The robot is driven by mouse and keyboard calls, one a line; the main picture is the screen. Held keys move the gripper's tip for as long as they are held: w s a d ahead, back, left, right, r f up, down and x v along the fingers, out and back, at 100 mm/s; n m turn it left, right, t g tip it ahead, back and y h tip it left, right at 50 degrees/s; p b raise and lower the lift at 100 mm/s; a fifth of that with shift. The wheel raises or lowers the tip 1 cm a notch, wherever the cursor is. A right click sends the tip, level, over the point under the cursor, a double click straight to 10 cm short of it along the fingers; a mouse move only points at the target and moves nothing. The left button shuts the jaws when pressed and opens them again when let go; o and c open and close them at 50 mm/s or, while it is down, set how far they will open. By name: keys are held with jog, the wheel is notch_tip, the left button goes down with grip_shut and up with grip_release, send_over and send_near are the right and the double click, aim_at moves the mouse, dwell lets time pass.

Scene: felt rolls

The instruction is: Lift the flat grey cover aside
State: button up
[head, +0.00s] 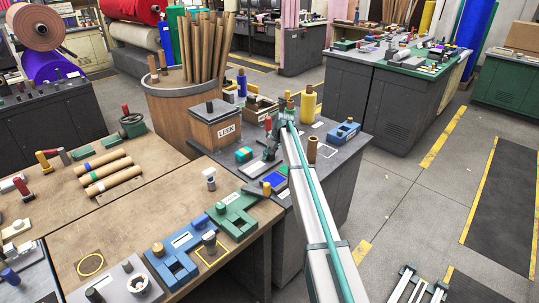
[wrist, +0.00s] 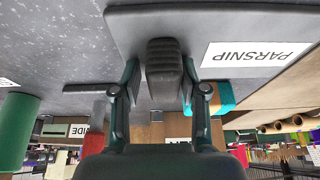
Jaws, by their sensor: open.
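The flat grey cover (wrist: 225,25) fills the upper part of the wrist view. It bears a white label reading PARSNIP (wrist: 257,54) and a dark ribbed handle (wrist: 165,65). My gripper (wrist: 160,85) is open, with one finger on each side of the handle. I cannot tell whether either finger touches it. In the head view my gripper (head: 271,150) is low over the grey-topped bench, and the cover (head: 256,168) shows only in part beside it. What lies under the cover is hidden.
A teal and orange block (head: 244,154) sits close to my gripper. The LEEK box (head: 216,125) stands behind it to the left. A brown roll (head: 312,149) and a blue fixture (head: 343,132) stand to the right. A wooden bench (head: 130,215) with fixtures adjoins in front.

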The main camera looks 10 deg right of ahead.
aim_at(271, 153)
jog(key=shift+s+r, duration=0.1)
jog(key=shift+r, duration=0.15)
jog(key=shift+s+r, duration=0.15)
jog(key=shift+r, duration=0.15)
jog(key=shift+p+v, duration=0.4)
jog(key=shift+v, duration=0.6)
jog(key=shift+s+a+r, duration=0.1)
jog(key=shift+s+r, duration=0.15)
jog(key=shift+r, duration=0.05)
jog(key=shift+s+r+p, duration=0.25)
jog(key=shift+s+r, duration=0.1)
jog(key=shift+r, duration=0.35)
jog(key=shift+s+r+p, duration=0.25)
jog(key=shift+s+r, duration=0.1)
jog(key=shift+r, duration=0.35)
jog(key=shift+o, duration=0.3)
jog(key=o, duration=0.5)
jog(key=shift+r, duration=0.1)
